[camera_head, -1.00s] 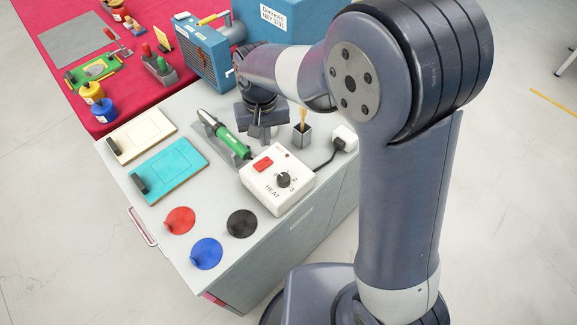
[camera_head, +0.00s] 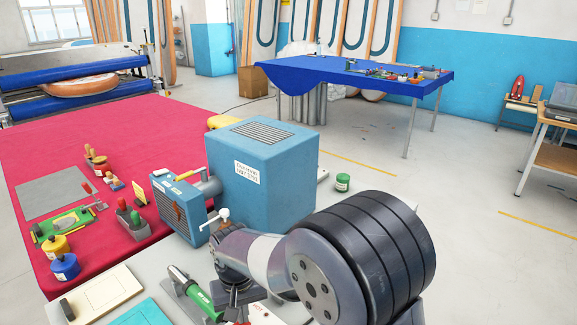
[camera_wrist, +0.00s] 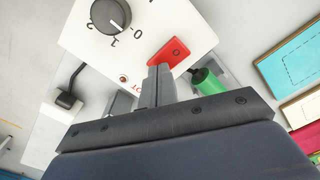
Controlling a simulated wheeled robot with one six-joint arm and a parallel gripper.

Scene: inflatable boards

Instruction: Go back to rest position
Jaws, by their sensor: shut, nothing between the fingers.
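My gripper (camera_wrist: 158,85) is shut and empty in the wrist view. Its fingertips appear over the edge of the white heat control box (camera_wrist: 150,25), close to its red switch (camera_wrist: 168,53); I cannot tell the gap. In the head view my gripper (camera_head: 238,312) is at the bottom edge, partly cut off, with my folded arm to its right. The green-handled heat tool (camera_head: 194,292) lies on its stand just left of the gripper. Its green handle also shows in the wrist view (camera_wrist: 205,82).
A blue machine (camera_head: 262,180) stands behind my arm. A red-covered table (camera_head: 130,135) with pots, tools and a green board is at left. A cream board (camera_head: 102,293) and a turquoise board (camera_head: 145,315) lie on the grey worktop. Open floor is at right, before a blue-covered table (camera_head: 350,78).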

